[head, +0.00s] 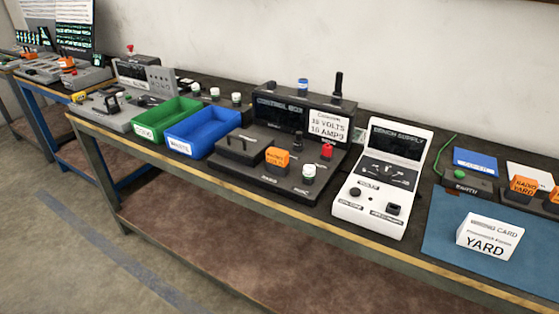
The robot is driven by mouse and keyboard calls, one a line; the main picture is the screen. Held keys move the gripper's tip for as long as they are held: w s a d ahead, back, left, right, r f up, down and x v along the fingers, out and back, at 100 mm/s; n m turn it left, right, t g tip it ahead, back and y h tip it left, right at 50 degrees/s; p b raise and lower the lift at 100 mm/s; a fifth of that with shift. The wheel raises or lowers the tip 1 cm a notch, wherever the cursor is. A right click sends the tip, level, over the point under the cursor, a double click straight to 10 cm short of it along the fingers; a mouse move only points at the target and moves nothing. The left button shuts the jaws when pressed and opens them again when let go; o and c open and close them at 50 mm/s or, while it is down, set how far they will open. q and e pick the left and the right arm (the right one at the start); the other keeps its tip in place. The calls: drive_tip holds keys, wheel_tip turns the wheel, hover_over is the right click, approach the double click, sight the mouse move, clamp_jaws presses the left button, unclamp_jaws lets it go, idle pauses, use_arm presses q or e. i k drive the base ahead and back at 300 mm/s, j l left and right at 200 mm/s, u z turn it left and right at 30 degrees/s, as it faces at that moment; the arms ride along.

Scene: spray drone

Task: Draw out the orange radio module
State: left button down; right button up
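A small orange block (277,158) with a dark-lettered label sits upright on the dark panel in front of the control box (290,116). Another orange block (524,186), lettered with what looks like "RADIO YARD", stands in a dark holder at the right. A third orange piece (555,194) is cut off by the right edge. I cannot tell which of these is the radio module meant. Neither of my grippers is in the head view.
A white bench supply (383,190) stands right of the control box. A white "YARD" card (487,238) stands on the blue mat (450,232). Green (166,118) and blue (203,126) bins stand left of the panel. The mat's front is clear.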

sight(274, 156)
drive_tip(key=z, duration=0.75)
drive_tip(key=j+z, duration=0.2)
drive_tip(key=z, duration=0.2)
drive_tip(key=j+z, duration=0.25)
drive_tip(key=z, duration=0.15)
drive_tip(key=j+z, duration=0.25)
drive_tip(key=z, duration=0.15)
drive_tip(key=j+z, duration=0.2)
drive_tip(key=z, duration=0.2)
drive_tip(key=k+j+z, duration=0.45)
drive_tip(key=j, duration=0.35)
drive_tip(key=k+j+z, duration=0.45)
drive_tip(key=k+j, duration=1)
